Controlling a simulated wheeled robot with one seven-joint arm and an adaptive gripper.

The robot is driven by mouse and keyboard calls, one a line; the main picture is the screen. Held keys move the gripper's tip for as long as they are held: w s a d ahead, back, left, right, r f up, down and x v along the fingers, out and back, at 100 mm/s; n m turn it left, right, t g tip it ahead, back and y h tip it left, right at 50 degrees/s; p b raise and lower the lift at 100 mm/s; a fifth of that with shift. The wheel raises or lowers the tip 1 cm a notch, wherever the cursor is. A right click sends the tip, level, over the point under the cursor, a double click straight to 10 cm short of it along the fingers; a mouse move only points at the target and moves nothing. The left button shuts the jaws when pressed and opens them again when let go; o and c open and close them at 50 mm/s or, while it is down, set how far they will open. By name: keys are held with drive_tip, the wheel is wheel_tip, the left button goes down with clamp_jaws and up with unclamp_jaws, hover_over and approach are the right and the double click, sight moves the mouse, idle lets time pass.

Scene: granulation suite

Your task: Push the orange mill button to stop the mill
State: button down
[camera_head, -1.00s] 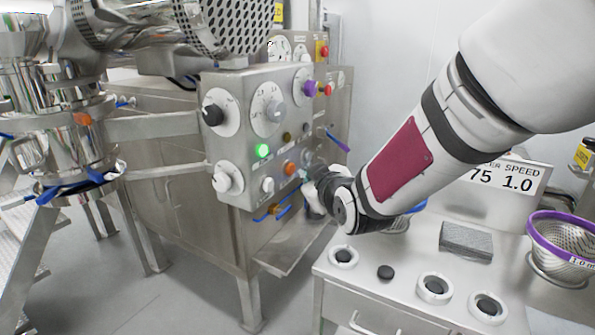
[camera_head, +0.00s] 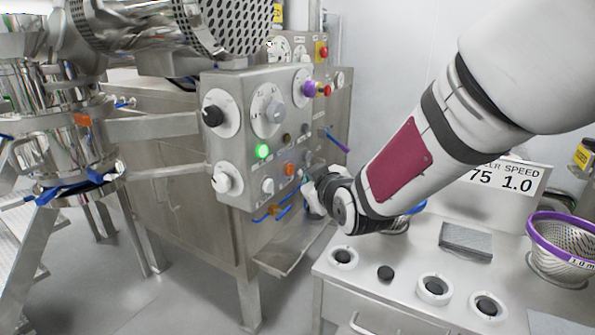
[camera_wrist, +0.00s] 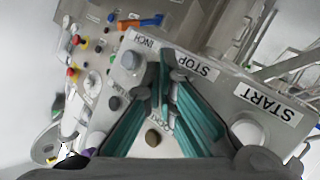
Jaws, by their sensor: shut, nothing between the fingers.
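The orange mill button (camera_head: 289,168) is on the steel control panel (camera_head: 240,120) in the head view, to the right of and below a lit green button (camera_head: 263,151). My gripper (camera_head: 304,178) is just right of it, close to the panel face; I cannot tell whether they touch. In the wrist view my gripper's teal fingers (camera_wrist: 165,78) are shut and empty, with their tips by the STOP label (camera_wrist: 190,64). No orange button shows there; the fingers cover part of the panel beside the label.
A pale round button (camera_wrist: 248,130) sits by the START label (camera_wrist: 264,102). A bench (camera_head: 400,270) at right holds a grey block (camera_head: 466,240) and a purple-rimmed sieve (camera_head: 560,240).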

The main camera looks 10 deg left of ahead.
drive_tip(key=shift+a, duration=0.15)
drive_tip(key=shift+w+a, duration=0.15)
drive_tip(key=shift+a, duration=0.1)
drive_tip(key=shift+w+a, duration=0.15)
drive_tip(key=shift+a, duration=0.3)
idle(1.1)
drive_tip(key=shift+s+d+b, duration=0.35)
drive_tip(key=shift+d+b, duration=0.15)
drive_tip(key=shift+d, duration=0.35)
drive_tip(key=shift+d, duration=0.1)
drive_tip(key=shift+s+d+b, duration=0.15)
drive_tip(key=shift+s+d, duration=0.15)
drive_tip(key=shift+d, duration=0.45)
drive_tip(key=shift+s+d+b, duration=0.2)
drive_tip(key=shift+s+d, duration=0.05)
drive_tip(key=shift+d, duration=0.5)
drive_tip(key=shift+s+d+b, duration=0.15)
drive_tip(key=shift+s+d, duration=0.15)
drive_tip(key=shift+d, duration=0.45)
